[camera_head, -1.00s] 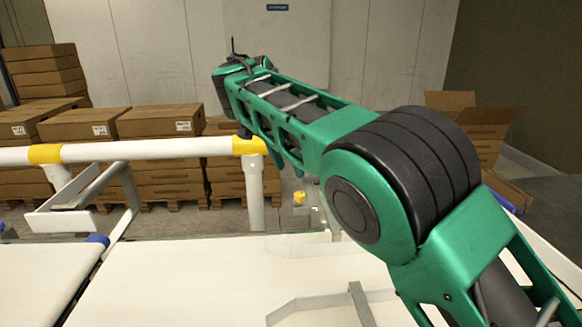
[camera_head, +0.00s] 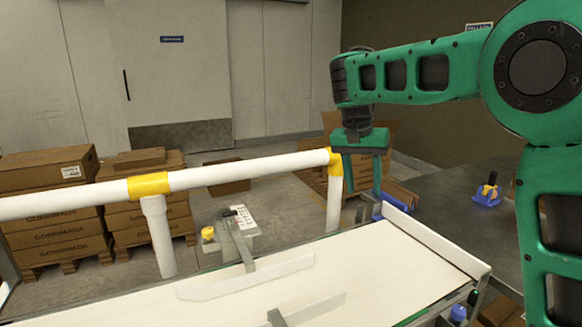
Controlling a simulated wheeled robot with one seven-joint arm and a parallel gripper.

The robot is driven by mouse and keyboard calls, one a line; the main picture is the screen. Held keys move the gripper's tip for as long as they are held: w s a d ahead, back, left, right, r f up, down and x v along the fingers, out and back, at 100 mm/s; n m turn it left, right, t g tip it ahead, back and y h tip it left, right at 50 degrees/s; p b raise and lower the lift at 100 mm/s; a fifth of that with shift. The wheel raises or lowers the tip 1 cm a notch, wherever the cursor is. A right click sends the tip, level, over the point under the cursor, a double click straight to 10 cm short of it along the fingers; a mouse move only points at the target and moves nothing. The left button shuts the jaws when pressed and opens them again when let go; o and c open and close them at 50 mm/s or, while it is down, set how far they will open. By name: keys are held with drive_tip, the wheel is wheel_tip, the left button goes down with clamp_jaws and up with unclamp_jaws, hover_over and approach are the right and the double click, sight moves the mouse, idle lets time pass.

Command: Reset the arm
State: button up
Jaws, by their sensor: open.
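My green and black arm reaches in from the right edge, with its forearm roughly level across the upper right. My gripper (camera_head: 362,188) hangs from the wrist and points down. Its two green fingers are apart with nothing seen between them.
A white rail (camera_head: 245,169) with yellow joints runs behind the pale belt (camera_head: 350,262). A control box (camera_head: 240,220) with a yellow knob stands behind the belt. Stacked cartons (camera_head: 50,215) are at left. A blue item (camera_head: 487,194) lies on the dark surface (camera_head: 455,195) at right.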

drive_tip(key=s+d+f+g+y, duration=0.1)
drive_tip(key=s+d+f, duration=0.1)
drive_tip(key=s+d, duration=0.75)
drive_tip(key=s+d+f, duration=0.2)
drive_tip(key=s+d, duration=0.7)
drive_tip(key=d, duration=0.2)
drive_tip(key=s+d+f, duration=0.1)
drive_tip(key=s+f, duration=0.3)
drive_tip(key=s, duration=0.6)
drive_tip(key=s+d+f+y, duration=0.1)
drive_tip(key=s+f, duration=0.4)
drive_tip(key=s, duration=0.6)
drive_tip(key=shift+m+g+y, duration=0.3)
drive_tip(key=shift+m, duration=0.1)
drive_tip(key=shift+w+f, duration=0.2)
drive_tip(key=shift+w, duration=0.4)
